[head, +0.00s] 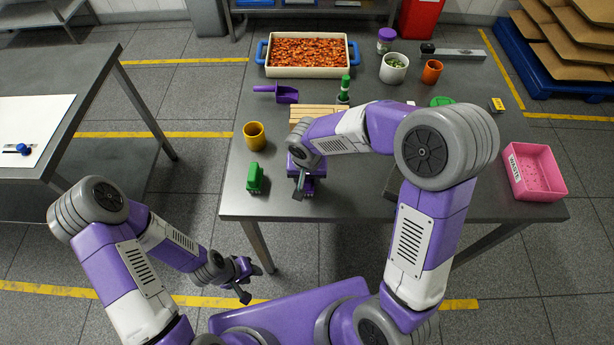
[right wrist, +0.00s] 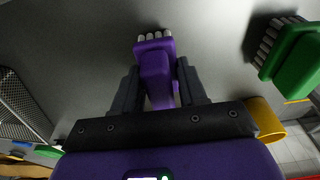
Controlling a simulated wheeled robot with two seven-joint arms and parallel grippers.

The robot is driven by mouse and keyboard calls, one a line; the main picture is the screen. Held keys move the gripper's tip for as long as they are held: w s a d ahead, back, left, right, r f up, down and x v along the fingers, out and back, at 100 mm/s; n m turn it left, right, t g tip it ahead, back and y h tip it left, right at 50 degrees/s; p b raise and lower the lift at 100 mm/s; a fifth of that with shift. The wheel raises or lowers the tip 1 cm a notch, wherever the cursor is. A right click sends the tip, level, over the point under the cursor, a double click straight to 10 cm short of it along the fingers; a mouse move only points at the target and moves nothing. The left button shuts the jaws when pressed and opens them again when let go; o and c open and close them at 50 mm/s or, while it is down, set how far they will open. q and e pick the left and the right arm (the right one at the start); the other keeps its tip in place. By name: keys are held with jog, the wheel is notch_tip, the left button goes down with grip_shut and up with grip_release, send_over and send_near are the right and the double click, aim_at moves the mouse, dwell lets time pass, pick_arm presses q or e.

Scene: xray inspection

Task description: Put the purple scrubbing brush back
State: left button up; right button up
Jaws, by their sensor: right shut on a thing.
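The purple scrubbing brush (right wrist: 156,68) is between the fingers of my right gripper (right wrist: 158,88) in the right wrist view, with its pale bristles at the far end. The gripper is shut on its body. In the head view my right gripper (head: 304,187) is over the front part of the steel table (head: 350,207), right of a green brush (head: 255,179). The purple brush is mostly hidden there by the gripper. I cannot tell whether its bristles touch the table. My left gripper (head: 242,280) is empty and open, low in front of the table.
A yellow cup (head: 254,136) stands behind the green brush. A purple scoop (head: 280,93), a wooden slatted board (head: 318,112) and a food tray (head: 307,72) lie farther back. A pink waste bin (head: 535,172) is at the right. My right forearm covers the table's middle.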

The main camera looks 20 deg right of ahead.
aim_at(307, 180)
jog(key=o, duration=0.9)
jog(key=shift+f, duration=0.1)
jog(key=shift+o, duration=0.2)
jog(key=shift+r+p, duration=0.3)
jog(key=shift+r, duration=0.25)
jog(key=r+p, duration=0.1)
jog(key=r, duration=0.2)
jog(key=s+r, duration=0.1)
jog(key=r, duration=0.3)
jog(key=r+p, duration=0.1)
jog(key=r, duration=0.3)
jog(key=shift+s+a+r+p, duration=0.1)
jog(key=shift+s+a+p, duration=0.2)
jog(key=shift+s, duration=0.1)
